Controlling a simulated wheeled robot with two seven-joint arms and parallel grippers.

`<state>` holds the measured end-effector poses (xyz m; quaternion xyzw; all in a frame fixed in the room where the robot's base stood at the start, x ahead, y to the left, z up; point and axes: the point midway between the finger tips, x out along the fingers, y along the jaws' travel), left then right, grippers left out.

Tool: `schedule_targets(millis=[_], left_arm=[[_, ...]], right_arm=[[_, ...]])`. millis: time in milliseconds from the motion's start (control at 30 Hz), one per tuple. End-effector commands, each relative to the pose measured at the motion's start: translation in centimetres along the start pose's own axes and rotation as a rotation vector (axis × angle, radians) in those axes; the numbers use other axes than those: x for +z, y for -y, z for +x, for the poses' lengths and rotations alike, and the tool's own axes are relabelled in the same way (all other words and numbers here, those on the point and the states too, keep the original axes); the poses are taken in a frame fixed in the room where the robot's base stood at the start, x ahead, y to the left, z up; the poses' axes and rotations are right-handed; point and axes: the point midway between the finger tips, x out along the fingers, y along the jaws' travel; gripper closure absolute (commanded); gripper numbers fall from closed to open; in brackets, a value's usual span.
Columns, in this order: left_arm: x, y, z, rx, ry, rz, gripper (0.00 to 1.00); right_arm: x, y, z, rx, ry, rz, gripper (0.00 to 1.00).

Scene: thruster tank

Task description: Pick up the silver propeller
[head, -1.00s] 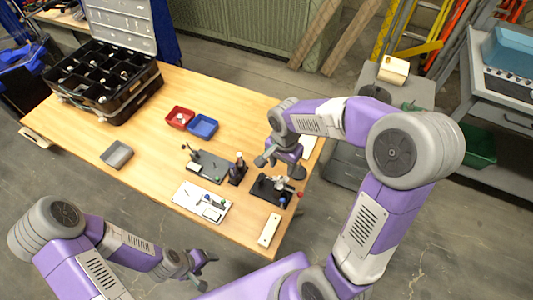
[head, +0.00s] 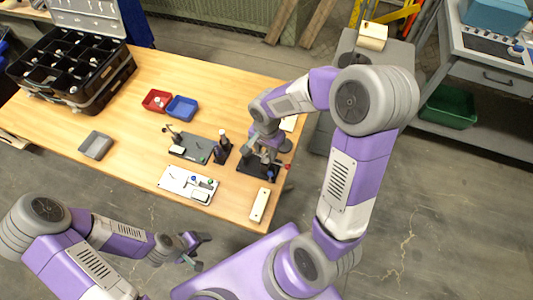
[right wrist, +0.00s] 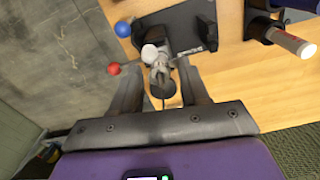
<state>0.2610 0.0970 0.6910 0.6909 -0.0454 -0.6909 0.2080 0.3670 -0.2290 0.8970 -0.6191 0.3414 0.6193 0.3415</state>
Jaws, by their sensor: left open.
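A silver, rounded part (right wrist: 155,56) stands on a black stand (right wrist: 178,22) in the right wrist view. It may be the silver propeller or part of a clamp; I cannot tell which. A blue ball (right wrist: 122,29) and a red ball (right wrist: 114,69) stick out beside it. My right gripper (right wrist: 160,75) is over this part, its fingers apart on either side of it. In the head view my right gripper (head: 262,150) hides much of the stand (head: 250,170). My left gripper (head: 195,248) is open and empty, in front of the table.
On the wooden table (head: 125,165) are a red bin (head: 156,100), a blue bin (head: 181,108), a grey tray (head: 96,146), a dark plate (head: 192,150), a white board (head: 185,183) and a pale bar (head: 259,206). A black compartment case (head: 75,75) is far left. The table's left middle is clear.

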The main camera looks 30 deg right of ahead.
Motion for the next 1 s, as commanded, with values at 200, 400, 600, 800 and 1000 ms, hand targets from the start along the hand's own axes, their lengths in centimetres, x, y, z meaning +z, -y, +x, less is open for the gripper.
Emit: schedule_targets(millis=[200, 400, 600, 800, 1000], left_arm=[[0.0, 0.0, 0.0, 0.000, 0.000, 0.000, 0.29], [0.0, 0.0, 0.0, 0.000, 0.000, 0.000, 0.29], [0.0, -0.1, -0.1, 0.000, 0.000, 0.000, 0.29], [0.1, -0.4, -1.1, 0.000, 0.000, 0.000, 0.29], [0.1, -0.8, -2.1, 0.000, 0.000, 0.000, 0.29]], right_arm=[[0.0, 0.0, 0.0, 0.000, 0.000, 0.000, 0.90], [0.0, 0.0, 0.0, 0.000, 0.000, 0.000, 1.00], [0.0, 0.0, -0.5, -0.002, -0.001, 0.000, 1.00], [-0.1, 0.1, -4.0, -0.006, -0.004, 0.000, 1.00], [0.0, 0.1, -8.0, -0.004, -0.003, -0.001, 1.00]])
